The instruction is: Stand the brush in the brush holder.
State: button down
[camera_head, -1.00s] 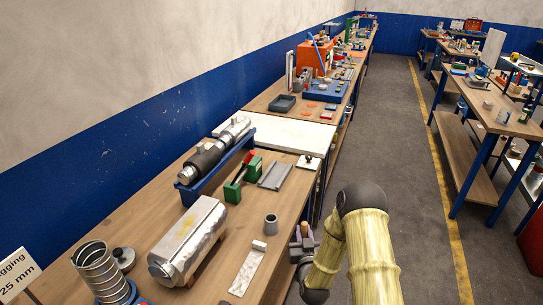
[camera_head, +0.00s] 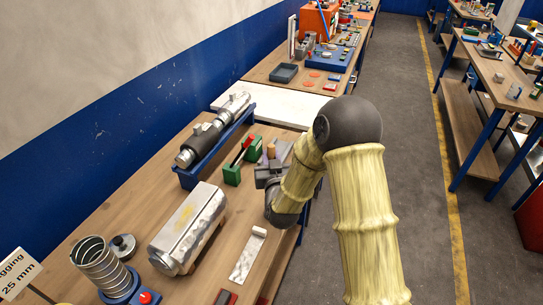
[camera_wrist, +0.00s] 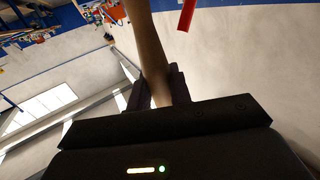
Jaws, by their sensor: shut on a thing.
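My gripper (camera_head: 268,170) is above the near bench, close to its right edge, beside the green stand. It is shut on a slim brown wooden handle, which I take for the brush (camera_head: 271,151); its top shows just above the jaws. In the wrist view the brush handle (camera_wrist: 148,45) runs up from between the dark fingers (camera_wrist: 158,88). The bristle end cannot be made out. The small grey cup, likely the brush holder, is not visible now; my wrist covers that part of the bench.
A green stand (camera_head: 232,174) with a red-handled tool is just left of my gripper. A foil-wrapped duct (camera_head: 188,228), a pale strip (camera_head: 246,257), a spiral duct (camera_head: 98,262) and a blue cradle (camera_head: 190,178) with a pipe occupy the bench (camera_head: 150,205).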

jog(key=shift+f+b, duration=0.1)
jog(key=shift+b, duration=0.3)
jog(key=shift+f+b, duration=0.6)
jog(key=shift+b, duration=0.1)
notch_tip(320, 180, down, 4)
jog(key=b, duration=0.4)
jog(key=shift+f+b, duration=0.2)
jog(key=shift+b, duration=1.15)
dwell(0.8)
